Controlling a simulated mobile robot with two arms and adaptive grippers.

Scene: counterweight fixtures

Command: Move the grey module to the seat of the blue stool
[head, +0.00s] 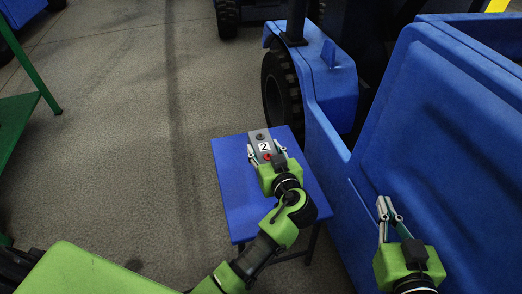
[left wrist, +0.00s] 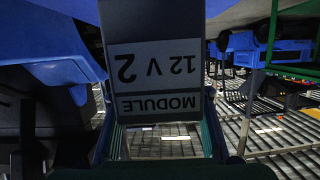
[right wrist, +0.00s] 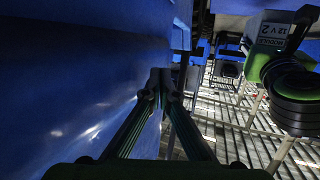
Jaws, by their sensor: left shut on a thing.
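The grey module (head: 260,136), with a white label marked 2 and a red spot, is over the far part of the blue stool's seat (head: 235,192) in the head view. I cannot tell whether it touches the seat. My left gripper (head: 265,151) is shut on it, one finger on each side. In the left wrist view the module (left wrist: 150,20) fills the middle, its "12 V 2 MODULE" label upside down. My right gripper (head: 385,205) is empty beside the blue vehicle body, to the right of the stool. Its fingers meet at the tips in the right wrist view (right wrist: 160,82).
A large blue vehicle body (head: 440,120) with a black tyre (head: 278,90) stands close along the stool's right side. A green table (head: 18,125) is at the far left. The grey floor (head: 130,150) left of the stool is clear.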

